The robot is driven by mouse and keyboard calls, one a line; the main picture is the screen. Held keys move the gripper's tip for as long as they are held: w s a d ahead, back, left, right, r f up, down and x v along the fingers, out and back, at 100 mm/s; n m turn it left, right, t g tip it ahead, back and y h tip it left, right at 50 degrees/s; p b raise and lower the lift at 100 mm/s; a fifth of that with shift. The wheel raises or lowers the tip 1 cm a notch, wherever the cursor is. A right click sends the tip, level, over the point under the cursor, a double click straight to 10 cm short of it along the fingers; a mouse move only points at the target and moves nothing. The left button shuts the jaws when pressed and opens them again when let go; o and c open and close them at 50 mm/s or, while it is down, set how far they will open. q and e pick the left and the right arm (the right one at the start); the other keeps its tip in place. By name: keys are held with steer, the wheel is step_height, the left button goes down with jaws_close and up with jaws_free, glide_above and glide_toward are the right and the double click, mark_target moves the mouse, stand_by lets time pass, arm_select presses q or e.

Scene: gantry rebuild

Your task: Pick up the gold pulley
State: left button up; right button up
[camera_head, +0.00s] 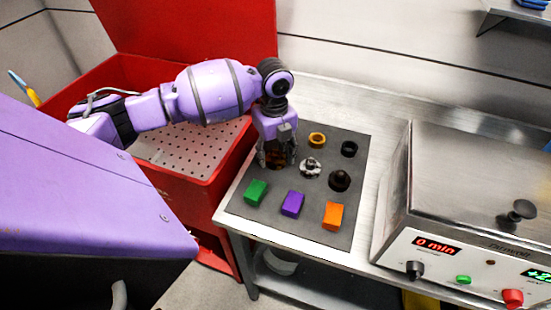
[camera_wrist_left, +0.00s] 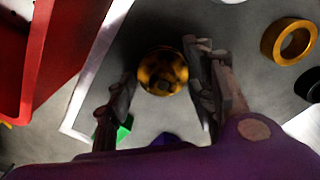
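The gold pulley (camera_wrist_left: 162,72), a round gold and dark part, lies on the dark grey mat (camera_head: 262,219) and shows between my left gripper's fingers in the left wrist view. In the head view the fingers mostly hide it, and only a brownish patch shows. My left gripper (camera_head: 276,160) points down over the far left part of the mat. Its fingers are apart, one on each side of the pulley, with visible gaps in the left wrist view (camera_wrist_left: 163,80). Whether the fingertips are level with the pulley is hard to tell. My right gripper is not in view.
A gold ring (camera_head: 317,140), a black ring (camera_head: 349,149), a silver part (camera_head: 311,167) and a black part (camera_head: 339,180) lie to the right. Green (camera_head: 256,193), purple (camera_head: 293,204) and orange (camera_head: 333,216) blocks line the front. A red cabinet (camera_head: 190,187) stands left, a metal machine (camera_head: 470,190) right.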

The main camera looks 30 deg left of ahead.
arm_select(q)
steer(key=c, duration=0.8)
steer(key=shift+c, duration=0.6)
steer(key=shift+r, duration=0.2)
